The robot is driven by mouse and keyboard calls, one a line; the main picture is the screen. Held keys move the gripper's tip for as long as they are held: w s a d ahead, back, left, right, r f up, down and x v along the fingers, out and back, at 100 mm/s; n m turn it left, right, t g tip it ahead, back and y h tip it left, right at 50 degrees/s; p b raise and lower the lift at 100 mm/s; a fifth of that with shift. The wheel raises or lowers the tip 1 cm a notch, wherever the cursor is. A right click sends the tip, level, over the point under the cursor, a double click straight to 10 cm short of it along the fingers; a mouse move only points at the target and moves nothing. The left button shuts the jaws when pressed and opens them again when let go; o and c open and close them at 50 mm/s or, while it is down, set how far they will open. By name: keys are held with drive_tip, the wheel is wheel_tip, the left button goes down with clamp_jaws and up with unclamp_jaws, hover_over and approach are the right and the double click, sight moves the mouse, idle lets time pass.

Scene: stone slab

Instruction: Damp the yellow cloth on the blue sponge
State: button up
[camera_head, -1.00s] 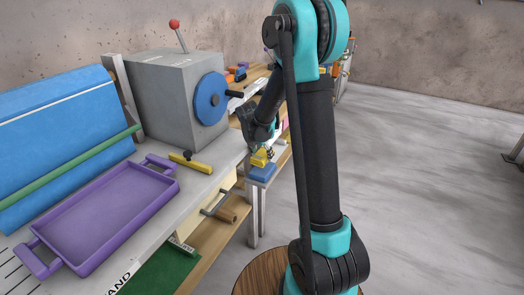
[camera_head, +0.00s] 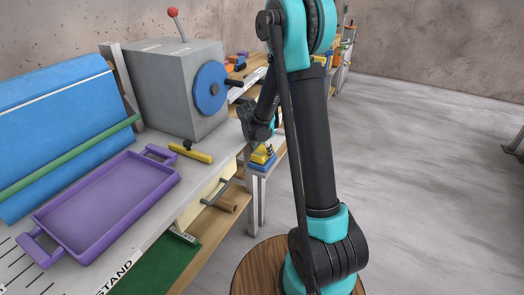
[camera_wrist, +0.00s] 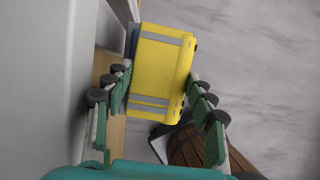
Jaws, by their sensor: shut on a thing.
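The yellow cloth (camera_wrist: 160,72), a folded block with grey stripes, is between the fingers of my gripper (camera_wrist: 158,100) in the wrist view. My gripper is shut on it. In the head view the cloth (camera_head: 260,155) shows small below my gripper (camera_head: 262,146), at the end of the bench. The blue sponge (camera_head: 262,164) shows just under the cloth in the head view. Only a thin blue strip (camera_wrist: 133,40) shows beside the cloth in the wrist view; the cloth hides the rest. I cannot tell whether cloth and sponge touch.
A purple tray (camera_head: 105,205) and a yellow-handled tool (camera_head: 192,153) lie on the slab to the left. A grey box with a blue wheel (camera_head: 210,88) stands behind them. A blue sloped block (camera_head: 55,130) is at far left. Open floor lies to the right.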

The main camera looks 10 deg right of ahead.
sight(262, 151)
drive_tip(key=shift+f, duration=0.5)
idle(1.5)
drive_tip(key=shift+r, duration=0.1)
drive_tip(key=shift+r, duration=3.4)
drive_tip(key=shift+s, duration=0.1)
